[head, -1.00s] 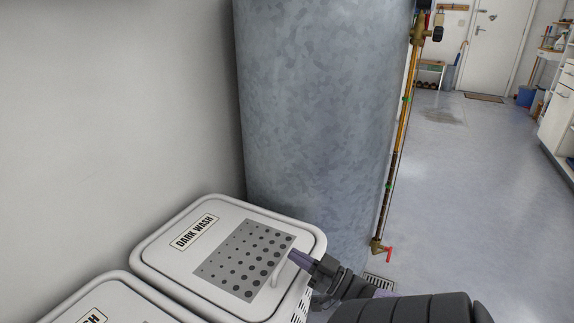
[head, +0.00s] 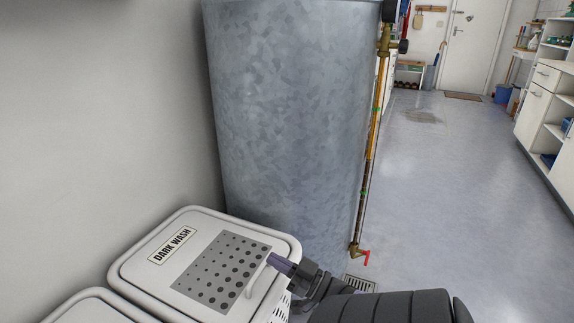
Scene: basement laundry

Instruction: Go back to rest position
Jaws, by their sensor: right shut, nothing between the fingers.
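My right gripper (head: 276,262) comes in from the lower right on its dark jointed arm. Its fingers are shut and empty, at the right edge of the lid of the dark wash hamper (head: 152,277), by the lid's thin light handle (head: 256,276). I cannot tell whether the fingers touch the handle. The lid is down and has a "DARK WASH" label and a grey panel of dark dots. My left gripper is not in view.
A second white hamper (head: 95,308) stands at the bottom left. A large galvanised tank (head: 285,120) rises behind the hampers, with a copper pipe and red valve (head: 366,257) beside it. Open floor (head: 450,190) lies to the right, with white cabinets (head: 540,95) beyond.

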